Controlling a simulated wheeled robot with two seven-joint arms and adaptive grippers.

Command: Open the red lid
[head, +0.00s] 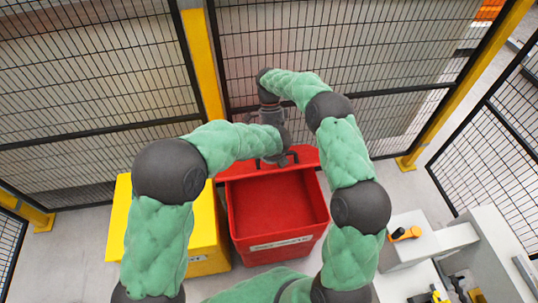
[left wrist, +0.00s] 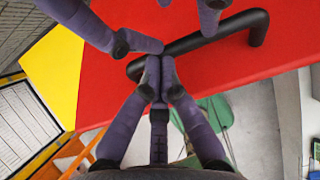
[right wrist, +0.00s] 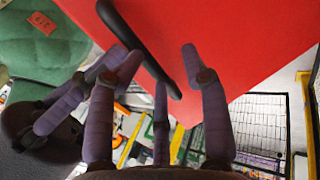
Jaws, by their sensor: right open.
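The red bin (head: 278,203) stands open in the head view, its inside showing empty. Its red lid (head: 308,157) is raised at the back edge and also fills much of the left wrist view (left wrist: 230,75) and right wrist view (right wrist: 235,45). A black bar handle (left wrist: 225,30) is fixed to the lid. My left gripper (left wrist: 160,65) has its fingertips close together at the handle; whether they grip it is unclear. My right gripper (right wrist: 160,55) is open, its spread fingers by the handle's end (right wrist: 172,90). In the head view, my arms partly hide the lid and both grippers.
A yellow bin (head: 205,232) stands directly left of the red one. A mesh fence (head: 120,70) with yellow posts (head: 203,65) is close behind. A grey-white machine (head: 415,245) stands at the right. Bare floor shows between the red bin and the fence at the right.

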